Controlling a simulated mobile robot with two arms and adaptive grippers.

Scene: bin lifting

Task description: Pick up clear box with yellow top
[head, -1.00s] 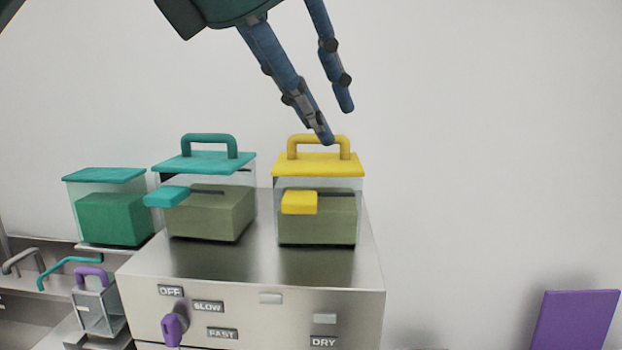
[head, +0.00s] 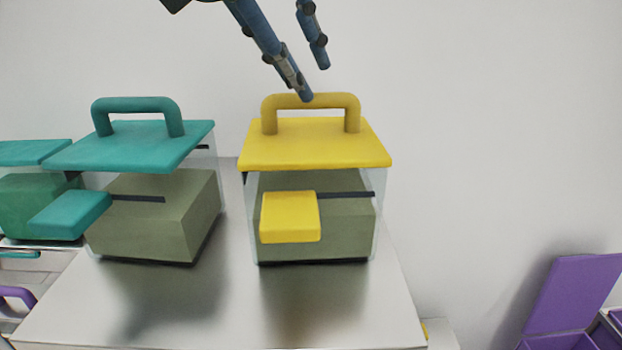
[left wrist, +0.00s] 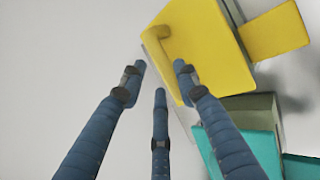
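The clear box with a yellow top (head: 314,150) stands upright on the steel surface. It has a yellow lid, a raised yellow handle (head: 330,101), a yellow front tab (head: 290,216) and a grey-green block inside. In the left wrist view, its yellow lid (left wrist: 215,60) fills the upper right. My left gripper (head: 315,83) is open and empty above the box, with one fingertip overlapping the handle's top bar in the head view; I cannot tell if it touches. In the left wrist view, my gripper's spread fingers (left wrist: 159,72) are by the handle. My right gripper is not in view.
A similar box with a teal lid (head: 130,146) stands left of the yellow one. Another teal-lidded box (head: 38,152) is at the far left. The steel surface (head: 240,310) is clear in front. A purple open lid (head: 572,290) is at the lower right.

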